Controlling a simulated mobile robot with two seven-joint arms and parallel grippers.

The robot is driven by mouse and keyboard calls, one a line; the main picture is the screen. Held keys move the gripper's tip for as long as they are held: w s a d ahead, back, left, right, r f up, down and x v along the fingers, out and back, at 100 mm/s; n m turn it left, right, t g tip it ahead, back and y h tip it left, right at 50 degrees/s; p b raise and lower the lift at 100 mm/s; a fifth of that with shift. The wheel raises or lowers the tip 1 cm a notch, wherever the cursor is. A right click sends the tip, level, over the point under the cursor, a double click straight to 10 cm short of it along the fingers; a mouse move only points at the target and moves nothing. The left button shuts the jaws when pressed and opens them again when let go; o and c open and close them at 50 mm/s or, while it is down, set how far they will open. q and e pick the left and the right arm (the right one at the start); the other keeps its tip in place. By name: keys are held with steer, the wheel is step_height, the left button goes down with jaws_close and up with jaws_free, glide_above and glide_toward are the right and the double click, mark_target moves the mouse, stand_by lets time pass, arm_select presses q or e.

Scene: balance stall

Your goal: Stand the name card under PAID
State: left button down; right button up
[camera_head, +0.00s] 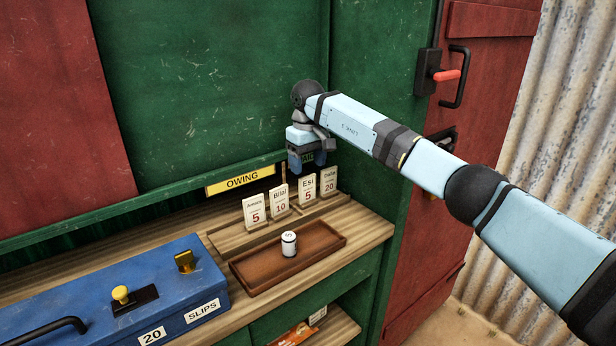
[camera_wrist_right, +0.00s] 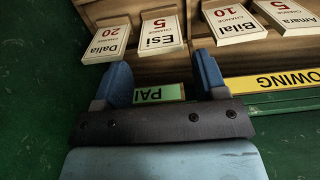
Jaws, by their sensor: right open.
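Several white name cards stand in a row on a wooden rack. In the head view, left to right, they are Amara 5 (camera_head: 255,211), Bilal 10 (camera_head: 280,199), Esi 5 (camera_head: 307,190) and Dalia 20 (camera_head: 328,182). Amara and Bilal are left of a thin post, Esi and Dalia right of it. The wrist view shows Dalia (camera_wrist_right: 106,40) and Esi (camera_wrist_right: 161,32) just beyond my fingers. My right gripper (camera_head: 306,165) is open and empty, above Esi and Dalia. The green PAID sign (camera_wrist_right: 158,94) shows between its fingers, partly hidden. My left gripper is out of view.
The yellow OWING sign (camera_head: 240,181) is on the ledge at left. A brown tray (camera_head: 256,281) holding a white cylinder (camera_head: 289,244) sits in front of the rack. A blue SLIPS box (camera_head: 157,279) stands at left. The green wall is close behind my gripper.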

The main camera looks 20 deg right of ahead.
step_height(320, 180, up, 5)
steer(key=shift+f, duration=0.15)
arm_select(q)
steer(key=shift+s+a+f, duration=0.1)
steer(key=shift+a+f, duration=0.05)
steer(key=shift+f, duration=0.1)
arm_select(e)
steer(key=shift+r, duration=0.45)
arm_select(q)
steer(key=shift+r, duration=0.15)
